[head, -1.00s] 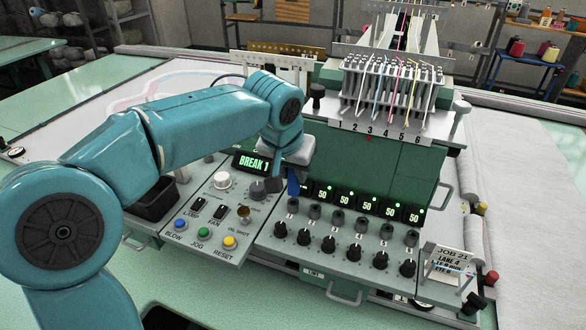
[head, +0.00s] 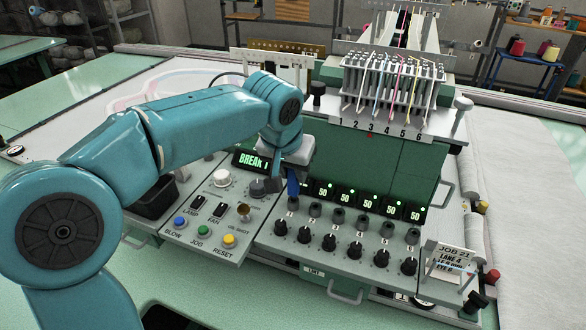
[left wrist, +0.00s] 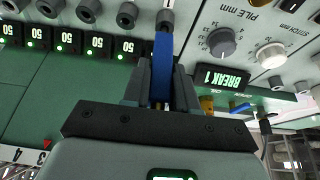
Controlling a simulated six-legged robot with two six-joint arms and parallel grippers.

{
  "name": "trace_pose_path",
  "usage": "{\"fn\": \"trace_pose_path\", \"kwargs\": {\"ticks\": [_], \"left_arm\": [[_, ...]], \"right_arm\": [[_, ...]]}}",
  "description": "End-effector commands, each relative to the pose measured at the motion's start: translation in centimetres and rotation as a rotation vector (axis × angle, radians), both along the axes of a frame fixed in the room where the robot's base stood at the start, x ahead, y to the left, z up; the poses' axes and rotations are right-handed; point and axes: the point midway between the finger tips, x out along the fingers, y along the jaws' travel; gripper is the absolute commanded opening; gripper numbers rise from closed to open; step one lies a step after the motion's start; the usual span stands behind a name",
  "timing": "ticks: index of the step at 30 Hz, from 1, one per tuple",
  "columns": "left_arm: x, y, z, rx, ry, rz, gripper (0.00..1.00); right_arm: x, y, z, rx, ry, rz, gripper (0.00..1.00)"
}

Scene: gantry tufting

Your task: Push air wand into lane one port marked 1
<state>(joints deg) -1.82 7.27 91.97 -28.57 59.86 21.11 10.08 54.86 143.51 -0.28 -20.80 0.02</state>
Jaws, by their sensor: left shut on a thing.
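My left gripper (head: 286,178) is over the green front of the tufting machine, just right of the BREAK 1 display. It is shut on the blue air wand (left wrist: 162,68), which shows between both fingers in the left wrist view. The wand also shows in the head view (head: 293,188), pointing down at the lane one port (head: 292,204) above the label 1. In the left wrist view the wand's end lines up with a grey cylinder (left wrist: 165,20) and meets or overlaps it. I cannot tell how deep it sits. My right gripper is not in view.
Several other lane ports (head: 337,215) run right along the sloped panel, with black knobs (head: 329,242) below. A button panel (head: 202,230) with BLOW, JOG and RESET is at left. A JOB 21 card (head: 449,258) stands at right.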

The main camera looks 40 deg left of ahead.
Motion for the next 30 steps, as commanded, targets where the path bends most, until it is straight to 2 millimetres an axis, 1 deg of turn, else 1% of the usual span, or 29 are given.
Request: {"fn": "trace_pose_path", "kwargs": {"ticks": [24,25,26,27,28,30], "left_arm": [[0.0,0.0,-1.7,0.0,0.0,0.0,0.0],[0.0,0.0,-1.7,0.0,0.0,0.0,0.3],[0.0,0.0,-1.6,0.0,0.0,0.0,0.4],[0.0,0.0,-1.6,0.0,0.0,0.0,0.53],[0.0,0.0,-1.6,0.0,0.0,0.0,0.57],[0.0,0.0,-1.6,0.0,0.0,0.0,0.57]], "right_arm": [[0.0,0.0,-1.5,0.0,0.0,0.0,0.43],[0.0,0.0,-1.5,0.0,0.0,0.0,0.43],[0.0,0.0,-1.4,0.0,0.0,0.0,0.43],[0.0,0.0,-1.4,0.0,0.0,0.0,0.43],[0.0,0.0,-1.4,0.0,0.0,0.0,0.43],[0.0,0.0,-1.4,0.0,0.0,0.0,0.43]]}}
